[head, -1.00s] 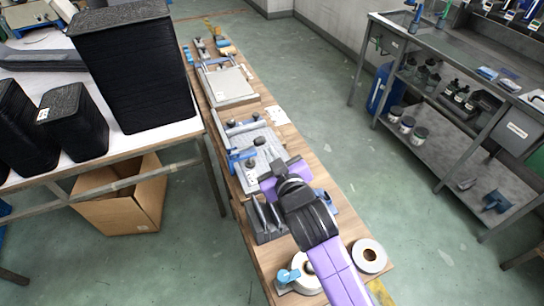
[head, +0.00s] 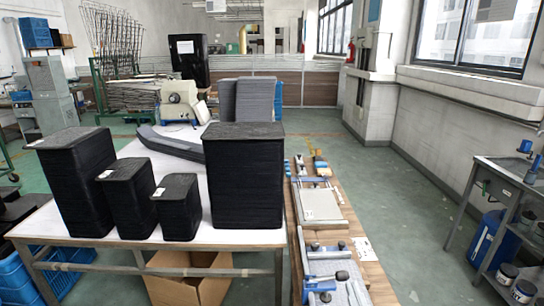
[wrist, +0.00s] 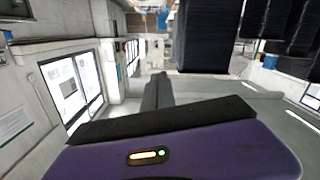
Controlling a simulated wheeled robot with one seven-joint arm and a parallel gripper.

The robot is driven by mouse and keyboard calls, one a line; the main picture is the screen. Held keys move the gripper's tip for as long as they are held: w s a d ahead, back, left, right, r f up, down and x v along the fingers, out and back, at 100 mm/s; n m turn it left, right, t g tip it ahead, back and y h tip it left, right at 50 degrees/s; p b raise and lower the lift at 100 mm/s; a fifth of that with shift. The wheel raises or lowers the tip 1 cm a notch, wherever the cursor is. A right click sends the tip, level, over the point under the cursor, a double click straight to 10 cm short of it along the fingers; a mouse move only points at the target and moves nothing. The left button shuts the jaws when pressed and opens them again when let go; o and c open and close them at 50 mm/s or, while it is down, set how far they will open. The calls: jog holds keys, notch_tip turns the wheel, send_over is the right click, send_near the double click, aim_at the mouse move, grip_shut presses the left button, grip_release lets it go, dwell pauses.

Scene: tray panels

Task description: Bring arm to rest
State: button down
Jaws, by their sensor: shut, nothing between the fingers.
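My gripper (wrist: 157,88) shows in the wrist view. Its purple housing fills the bottom, and its dark fingers point away from the camera, shut with nothing between them. It is out of the head view, as is the rest of my arm. In the wrist view a tall black stack (wrist: 205,38) is beyond the fingers; whether anything touches the fingers cannot be made out, but no contact shows.
A white table (head: 140,155) with several black stacks stands at left, a cardboard box (head: 190,285) under it. A wooden bench (head: 352,218) with clamping fixtures is right of it. A grey metal workbench (head: 505,172) stands at far right. Green floor between is clear.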

jog(key=s+d+f+m+g, duration=0.1)
jog(key=s+f, duration=0.1)
jog(key=s, duration=1.7)
jog(key=s+d+f+m+g, duration=0.1)
jog(key=s+f, duration=0.1)
jog(key=s, duration=1.7)
jog(key=shift+s+d+f+m+g, duration=0.15)
jog(key=shift+d+f+m+g, duration=0.1)
jog(key=shift+m+g, duration=0.05)
